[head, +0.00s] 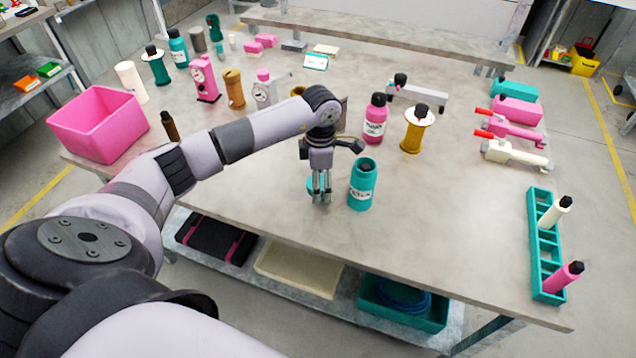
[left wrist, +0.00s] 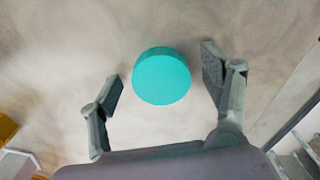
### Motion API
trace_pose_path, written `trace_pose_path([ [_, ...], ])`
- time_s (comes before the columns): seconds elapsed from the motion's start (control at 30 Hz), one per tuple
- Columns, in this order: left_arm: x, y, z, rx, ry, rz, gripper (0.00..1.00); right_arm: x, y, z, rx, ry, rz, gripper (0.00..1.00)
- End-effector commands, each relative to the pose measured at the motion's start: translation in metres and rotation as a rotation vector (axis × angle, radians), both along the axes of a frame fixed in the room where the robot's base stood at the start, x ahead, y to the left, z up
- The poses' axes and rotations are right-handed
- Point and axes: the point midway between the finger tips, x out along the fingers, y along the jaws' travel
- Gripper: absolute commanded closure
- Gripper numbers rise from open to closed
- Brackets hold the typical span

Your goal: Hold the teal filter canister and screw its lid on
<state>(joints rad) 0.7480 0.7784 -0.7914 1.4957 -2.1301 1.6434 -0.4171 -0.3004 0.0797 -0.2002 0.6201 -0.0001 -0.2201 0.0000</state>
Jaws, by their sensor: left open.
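A teal canister (head: 362,187) with a pale label and a dark top stands upright near the table's front edge. A flat, round teal lid (head: 311,184) lies on the table just left of it, partly hidden by my left gripper (head: 321,198). In the left wrist view the lid (left wrist: 162,76) shows whole, between the two spread fingers of my left gripper (left wrist: 163,82) and touching neither. The gripper points down at the lid and is open and empty. The canister is out of the left wrist view. My right gripper is in neither view.
A pink bottle (head: 375,119) and a yellow spool-like part (head: 416,131) stand behind the canister. A pink bin (head: 98,124) is at the left, a teal rack (head: 546,250) at the right edge. The table (head: 440,220) is clear between canister and rack.

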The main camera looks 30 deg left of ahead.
Motion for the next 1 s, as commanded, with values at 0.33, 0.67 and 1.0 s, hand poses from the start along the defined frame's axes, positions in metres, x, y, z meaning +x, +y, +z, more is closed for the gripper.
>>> trace_pose_path([
  [0.33,0.0001,0.0001,0.0005,0.000,0.000,0.000,0.42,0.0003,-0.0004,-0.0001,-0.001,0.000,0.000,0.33],
  [0.67,0.0001,0.0001,0.0006,0.000,0.000,0.000,0.64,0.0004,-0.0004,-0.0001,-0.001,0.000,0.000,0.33],
  [1.0,0.0002,0.0001,0.0011,0.000,0.000,0.000,0.72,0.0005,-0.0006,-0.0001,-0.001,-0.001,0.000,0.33],
])
